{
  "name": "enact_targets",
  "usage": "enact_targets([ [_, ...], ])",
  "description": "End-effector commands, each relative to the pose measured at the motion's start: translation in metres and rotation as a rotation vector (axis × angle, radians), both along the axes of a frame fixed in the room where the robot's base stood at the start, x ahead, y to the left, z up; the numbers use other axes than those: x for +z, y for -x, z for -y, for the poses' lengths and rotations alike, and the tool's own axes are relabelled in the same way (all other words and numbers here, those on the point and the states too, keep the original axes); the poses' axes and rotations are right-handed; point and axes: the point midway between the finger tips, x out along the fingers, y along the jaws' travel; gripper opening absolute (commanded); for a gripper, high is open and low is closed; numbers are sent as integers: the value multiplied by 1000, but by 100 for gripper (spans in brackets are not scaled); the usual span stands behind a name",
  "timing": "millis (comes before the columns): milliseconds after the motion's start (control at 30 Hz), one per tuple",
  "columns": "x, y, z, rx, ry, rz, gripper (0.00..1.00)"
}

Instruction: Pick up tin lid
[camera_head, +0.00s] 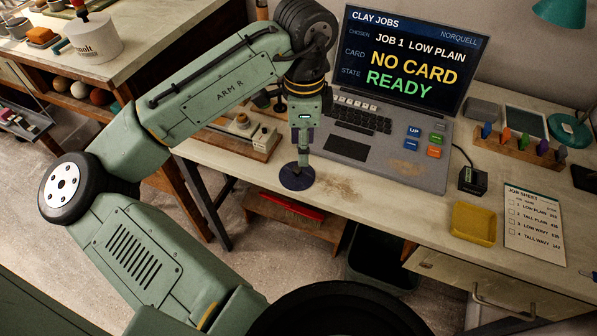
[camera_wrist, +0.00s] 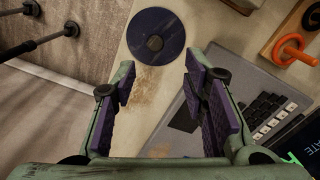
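The tin lid is a dark blue round disc (camera_head: 291,184) with a small knob in its middle, lying flat near the front edge of the desk below the laptop. In the wrist view the lid (camera_wrist: 142,48) is at the top centre, beyond my fingertips. My gripper (camera_head: 304,160) points down over the lid in the head view, partly covering it. In the wrist view my gripper (camera_wrist: 160,72) is open with its purple-padded fingers spread and nothing between them. The exact height above the lid is hard to tell.
The laptop (camera_head: 433,178) stands close on the right, its screen reading "NO CARD" and "READY". A wooden tray (camera_head: 262,146) with small items is behind-left of the lid. A yellow dish (camera_head: 473,224) and job sheet (camera_head: 534,225) lie farther right. Bare desk surrounds the lid's right side.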

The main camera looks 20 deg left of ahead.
Motion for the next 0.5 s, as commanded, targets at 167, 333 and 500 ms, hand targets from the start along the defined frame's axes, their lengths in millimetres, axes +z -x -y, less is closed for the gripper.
enact_targets([
  [167,-12,3,-2,0,0,0,40],
  [333,-34,11,-10,1,0,0,40],
  [500,-55,10,-9,0,1,1,40],
])
